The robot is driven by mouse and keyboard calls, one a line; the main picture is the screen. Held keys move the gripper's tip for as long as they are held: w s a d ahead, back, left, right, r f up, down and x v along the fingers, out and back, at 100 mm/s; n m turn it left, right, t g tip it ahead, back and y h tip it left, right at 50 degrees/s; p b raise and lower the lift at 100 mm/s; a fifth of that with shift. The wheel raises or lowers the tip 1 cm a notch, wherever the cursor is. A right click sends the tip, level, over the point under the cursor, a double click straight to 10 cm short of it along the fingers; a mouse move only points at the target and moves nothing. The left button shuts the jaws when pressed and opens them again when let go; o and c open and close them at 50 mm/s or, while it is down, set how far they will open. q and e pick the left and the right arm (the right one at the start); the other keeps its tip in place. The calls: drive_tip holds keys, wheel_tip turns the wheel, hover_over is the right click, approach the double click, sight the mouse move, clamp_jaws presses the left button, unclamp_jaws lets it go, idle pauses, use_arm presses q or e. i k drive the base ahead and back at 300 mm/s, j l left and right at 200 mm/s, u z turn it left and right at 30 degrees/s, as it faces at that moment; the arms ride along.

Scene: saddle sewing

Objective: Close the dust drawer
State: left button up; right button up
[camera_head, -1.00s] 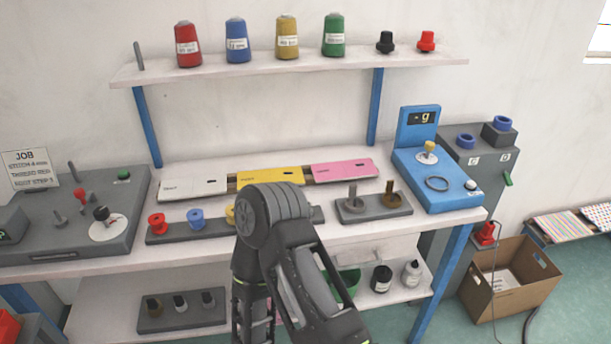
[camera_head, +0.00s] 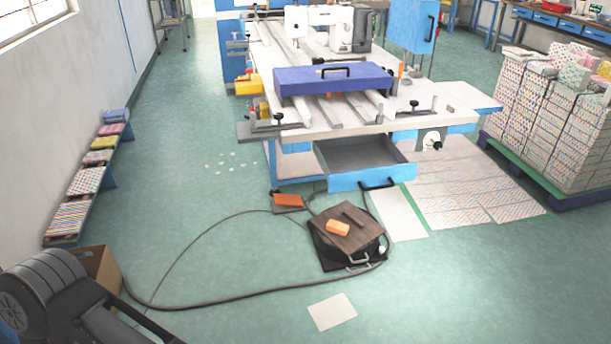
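The dust drawer (camera_head: 360,160) is pulled out from under the front of the sewing machine table (camera_head: 340,118). It has a light blue front panel with a dark bar handle (camera_head: 377,184), and its grey inside looks empty. It stands ahead of me across the floor, well apart from my arm. Part of one of my dark arms shows at the lower left, but no gripper fingers are in view.
A round black unit with a brown lid (camera_head: 346,228) and an orange block stands on the floor before the drawer. A cable (camera_head: 230,298) loops around it. A cardboard box (camera_head: 98,264) is at left. Stacked parcels (camera_head: 550,118) stand right.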

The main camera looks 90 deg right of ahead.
sight(365, 162)
drive_tip(key=z, duration=3.35)
drive_tip(key=i+l, duration=0.35)
drive_tip(key=i, duration=0.25)
drive_tip(key=i+l+u, duration=0.25)
drive_tip(key=u, duration=1.3)
